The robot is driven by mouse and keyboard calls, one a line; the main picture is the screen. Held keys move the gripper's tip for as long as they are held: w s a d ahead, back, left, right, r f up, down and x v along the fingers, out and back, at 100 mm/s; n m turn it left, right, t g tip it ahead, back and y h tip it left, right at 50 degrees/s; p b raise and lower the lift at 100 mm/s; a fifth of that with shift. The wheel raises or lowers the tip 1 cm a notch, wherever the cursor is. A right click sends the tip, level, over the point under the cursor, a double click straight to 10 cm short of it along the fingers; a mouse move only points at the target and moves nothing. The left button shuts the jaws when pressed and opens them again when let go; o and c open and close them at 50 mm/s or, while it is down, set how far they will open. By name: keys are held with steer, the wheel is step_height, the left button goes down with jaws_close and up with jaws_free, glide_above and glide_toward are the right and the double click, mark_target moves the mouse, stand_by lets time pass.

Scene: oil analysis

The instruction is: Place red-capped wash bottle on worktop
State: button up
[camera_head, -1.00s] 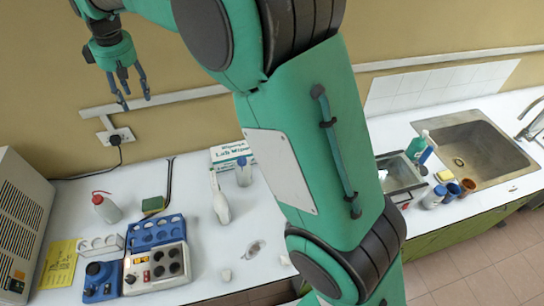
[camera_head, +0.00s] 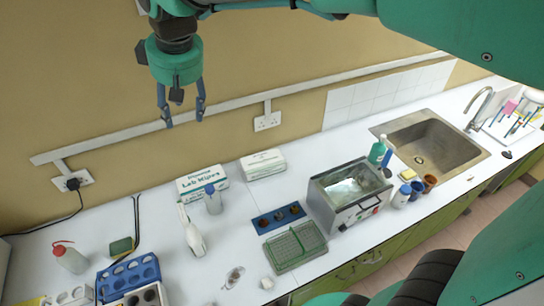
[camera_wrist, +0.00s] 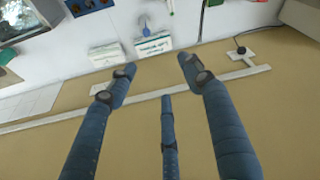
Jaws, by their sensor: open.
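The red-capped wash bottle (camera_head: 70,258) stands upright on the white worktop (camera_head: 165,230) at the left in the head view. It has a translucent white body and a red cap with a thin red spout. My gripper (camera_head: 183,115) is open and empty, high in front of the tan wall, up and to the right of the bottle and well apart from it. In the wrist view my gripper (camera_wrist: 158,72) shows its three blue fingers spread with nothing between them. I cannot make out the red-capped bottle in the wrist view.
Further right stand a white bottle (camera_head: 192,238), a blue-capped bottle (camera_head: 214,202), wipe boxes (camera_head: 203,180), a green rack (camera_head: 295,247), a metal bath (camera_head: 347,198) and the sink (camera_head: 432,143).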

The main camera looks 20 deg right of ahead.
steer(key=s+d+f+m, duration=0.2)
steer(key=s+d, duration=0.3)
steer(key=s, duration=0.3)
steer(key=s+d+f+m+t, duration=0.1)
steer(key=s+d+f+m, duration=0.1)
steer(key=s+d, duration=0.3)
steer(key=s+d+f+m+t+h, duration=0.1)
steer(key=s+d, duration=0.4)
steer(key=s, duration=0.6)
step_height(320, 180, down, 3)
steer(key=shift+d+r+m, duration=0.15)
steer(key=shift+d+m, duration=0.1)
steer(key=shift+m, duration=0.25)
steer(key=shift+s, duration=0.1)
step_height(320, 180, down, 17)
steer(key=b, duration=1.7)
